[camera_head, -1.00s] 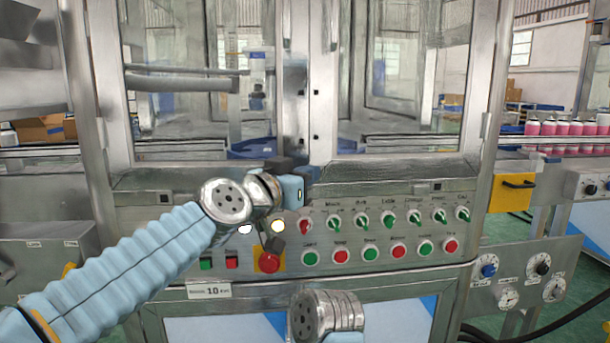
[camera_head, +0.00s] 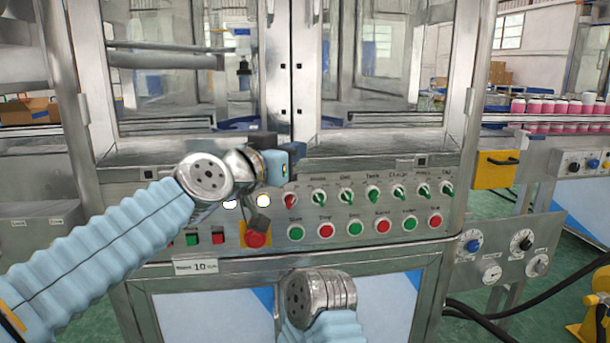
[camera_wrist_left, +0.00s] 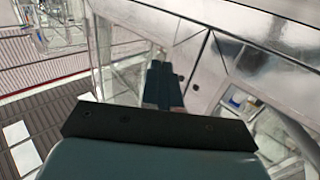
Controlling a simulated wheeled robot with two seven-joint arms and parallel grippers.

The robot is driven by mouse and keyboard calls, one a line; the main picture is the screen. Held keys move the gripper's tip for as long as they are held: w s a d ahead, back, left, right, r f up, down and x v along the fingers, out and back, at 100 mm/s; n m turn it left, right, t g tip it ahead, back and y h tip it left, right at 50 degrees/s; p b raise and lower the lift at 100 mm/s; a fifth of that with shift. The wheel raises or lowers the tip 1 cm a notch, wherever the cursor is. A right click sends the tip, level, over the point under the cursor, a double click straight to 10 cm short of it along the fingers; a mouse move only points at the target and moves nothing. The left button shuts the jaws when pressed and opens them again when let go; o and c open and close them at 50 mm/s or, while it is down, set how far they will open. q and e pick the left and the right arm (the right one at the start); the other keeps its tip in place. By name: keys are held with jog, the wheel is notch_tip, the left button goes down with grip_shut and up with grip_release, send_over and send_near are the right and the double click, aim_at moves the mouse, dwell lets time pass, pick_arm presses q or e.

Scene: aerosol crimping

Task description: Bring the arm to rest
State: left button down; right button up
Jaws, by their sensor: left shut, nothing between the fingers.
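My left arm (camera_head: 95,258) comes in from the left in its light blue ribbed sleeve and ends in a round metal wrist joint. Beyond that joint my left gripper (camera_head: 285,164), blue and black, is in front of the machine's control panel (camera_head: 442,206). In the left wrist view the gripper's dark teal fingers (camera_wrist_left: 160,84) lie together, shut with nothing held. A dark bar crosses below them. A metal joint of my right arm (camera_head: 318,296) shows at the bottom centre; its gripper is not seen.
The panel has several knobs and red and green buttons, with a large red button (camera_head: 256,240) just below the left gripper. Glass doors (camera_head: 388,62) stand above. Pink cans (camera_head: 553,106) stand on a conveyor at the right. Black cables (camera_head: 487,324) lie at lower right.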

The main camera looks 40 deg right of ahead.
pick_arm(q)
jog(key=s+a+b, duration=0.1)
jog(key=s+a, duration=0.3)
jog(key=s, duration=0.5)
jog(key=shift+a+b, duration=0.35)
jog(key=shift+b, duration=0.05)
